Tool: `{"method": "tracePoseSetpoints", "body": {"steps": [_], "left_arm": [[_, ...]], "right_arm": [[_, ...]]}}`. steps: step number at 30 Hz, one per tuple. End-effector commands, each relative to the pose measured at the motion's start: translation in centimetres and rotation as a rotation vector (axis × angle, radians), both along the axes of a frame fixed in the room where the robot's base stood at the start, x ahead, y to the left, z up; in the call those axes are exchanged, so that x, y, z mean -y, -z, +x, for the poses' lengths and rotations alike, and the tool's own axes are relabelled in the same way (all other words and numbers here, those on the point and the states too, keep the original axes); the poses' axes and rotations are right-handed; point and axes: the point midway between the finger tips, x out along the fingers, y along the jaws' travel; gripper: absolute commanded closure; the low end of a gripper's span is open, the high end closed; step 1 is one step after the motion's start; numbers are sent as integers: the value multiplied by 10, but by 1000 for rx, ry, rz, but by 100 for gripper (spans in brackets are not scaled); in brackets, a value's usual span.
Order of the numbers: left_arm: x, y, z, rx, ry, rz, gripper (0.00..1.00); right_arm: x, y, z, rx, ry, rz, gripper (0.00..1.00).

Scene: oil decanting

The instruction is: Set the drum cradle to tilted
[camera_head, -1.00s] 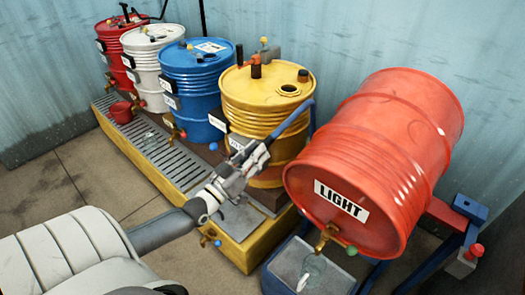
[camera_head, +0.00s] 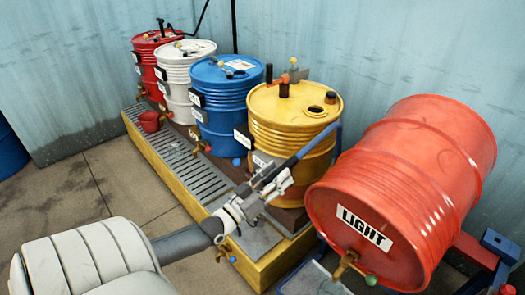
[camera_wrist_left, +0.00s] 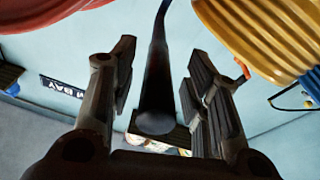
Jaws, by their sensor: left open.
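The orange drum (camera_head: 405,190) labelled LIGHT lies on its side in the blue drum cradle (camera_head: 499,244) at the right. Its labelled end faces me, with a brass tap (camera_head: 345,265) low on it. A long blue lever (camera_head: 318,146) slants down left beside the drum; I take it for the cradle's handle. My left gripper (camera_head: 277,182) is at the lever's lower end. In the left wrist view a dark bar (camera_wrist_left: 157,85), seemingly this lever, stands between the open fingers (camera_wrist_left: 162,95), with gaps on both sides. My right gripper is out of view.
Yellow (camera_head: 290,125), blue (camera_head: 226,105), white (camera_head: 184,80) and red (camera_head: 157,62) drums stand in a row on a yellow-edged grated platform (camera_head: 165,160). A red cup (camera_head: 149,122) is near the far end. The floor (camera_head: 75,185) at left is clear.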

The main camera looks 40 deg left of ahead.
Motion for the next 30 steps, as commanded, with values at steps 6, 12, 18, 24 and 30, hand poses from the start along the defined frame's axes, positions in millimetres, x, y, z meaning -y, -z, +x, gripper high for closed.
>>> {"method": "tracePoseSetpoints", "body": {"steps": [6,12,18,24,30], "left_arm": [[-3,8,-30,-5,-1,0,56],[-5,17,-66,-7,-1,0,56],[-8,23,-96,-7,-1,-1,56],[-9,27,-111,-6,-1,-1,56],[-9,27,-114,-4,-1,-1,56]], "right_arm": [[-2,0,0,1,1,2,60],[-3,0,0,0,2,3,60],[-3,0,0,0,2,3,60],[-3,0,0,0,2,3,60],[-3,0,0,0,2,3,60]]}}
